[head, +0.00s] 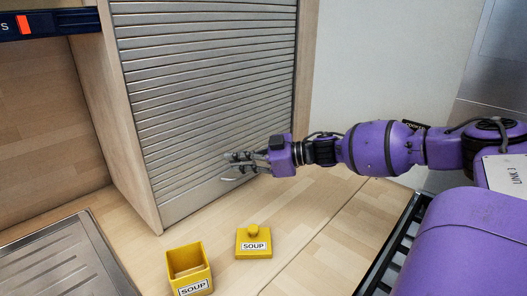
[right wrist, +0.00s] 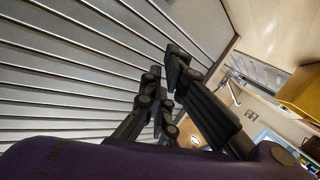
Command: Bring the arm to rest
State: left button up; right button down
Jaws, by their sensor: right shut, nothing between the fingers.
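My right arm comes in from the right in the head view, purple and roughly level. Its right gripper (head: 232,166) is shut and empty, in front of the lower part of a grey slatted shutter (head: 205,90). In the right wrist view the dark fingers of the right gripper (right wrist: 165,80) are close together with nothing between them, and the shutter (right wrist: 70,70) is behind them. I cannot tell whether the fingertips touch the shutter. My left gripper is not in view.
An open yellow soup canister (head: 189,262) stands on the wooden worktop (head: 310,225). Its yellow knobbed lid (head: 254,244) lies to the right of it. A metal drainer (head: 60,262) is at the lower left. A black grate (head: 402,240) is at the right. Worktop around the lid is clear.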

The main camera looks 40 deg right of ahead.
jog(key=p+v, duration=0.2)
jog(key=v, duration=0.6)
jog(key=shift+d+p, duration=0.15)
jog(key=shift+p, duration=0.2)
jog(key=shift+w+f, duration=0.1)
jog(key=shift+f, duration=0.1)
